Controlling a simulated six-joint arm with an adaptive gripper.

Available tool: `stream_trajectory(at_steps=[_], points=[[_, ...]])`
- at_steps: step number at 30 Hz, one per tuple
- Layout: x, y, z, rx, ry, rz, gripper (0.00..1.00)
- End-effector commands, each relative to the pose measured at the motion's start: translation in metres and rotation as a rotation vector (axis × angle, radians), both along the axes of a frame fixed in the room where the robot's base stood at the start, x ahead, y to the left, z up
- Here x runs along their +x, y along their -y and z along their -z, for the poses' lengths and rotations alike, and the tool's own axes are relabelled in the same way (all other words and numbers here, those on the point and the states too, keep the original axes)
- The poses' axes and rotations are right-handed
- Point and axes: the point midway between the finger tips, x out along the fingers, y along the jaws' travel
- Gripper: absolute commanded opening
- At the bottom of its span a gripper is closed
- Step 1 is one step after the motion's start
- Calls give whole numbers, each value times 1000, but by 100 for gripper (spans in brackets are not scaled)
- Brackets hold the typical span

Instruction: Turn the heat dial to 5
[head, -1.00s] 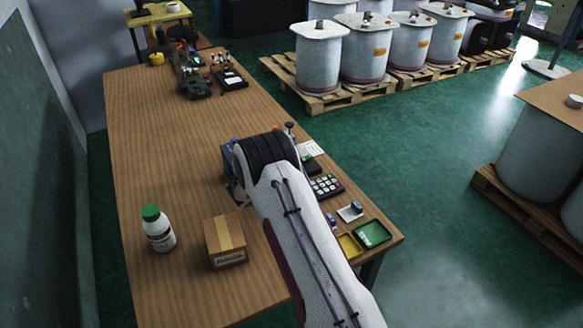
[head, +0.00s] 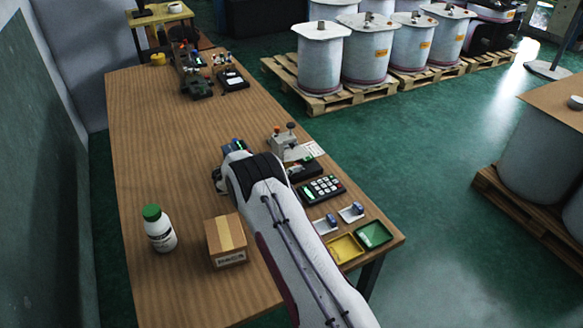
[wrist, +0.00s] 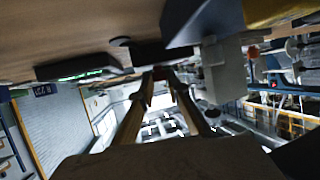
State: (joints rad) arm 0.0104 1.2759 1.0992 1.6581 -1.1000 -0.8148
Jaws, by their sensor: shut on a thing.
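My gripper (wrist: 160,75) shows in the wrist view with its two fingers brought together on a small dark part, which looks like the heat dial, at a dark block (wrist: 148,53). The dial's numbers and pointer cannot be read. In the head view a small blue device (head: 233,147) with a green-lit patch stands just beyond the end of my arm. My arm hides the fingertips and the dial there.
A grey press-like device (head: 284,144), a keypad (head: 322,189), a yellow tray (head: 345,248) and a green tray (head: 374,234) line the right edge. A white bottle (head: 160,232) and a cardboard box (head: 227,243) stand at the left. The table's far middle (head: 150,110) is clear.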

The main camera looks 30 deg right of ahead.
Motion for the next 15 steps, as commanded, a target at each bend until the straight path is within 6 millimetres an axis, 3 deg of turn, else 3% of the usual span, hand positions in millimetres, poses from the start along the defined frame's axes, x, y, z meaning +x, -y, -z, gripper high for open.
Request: stream_trajectory(at_steps=[13,14,15], points=[[1,2,-3,-1,4,21,0],[1,2,-3,-1,4,21,21],[1,1,-3,-1,4,21,31]])
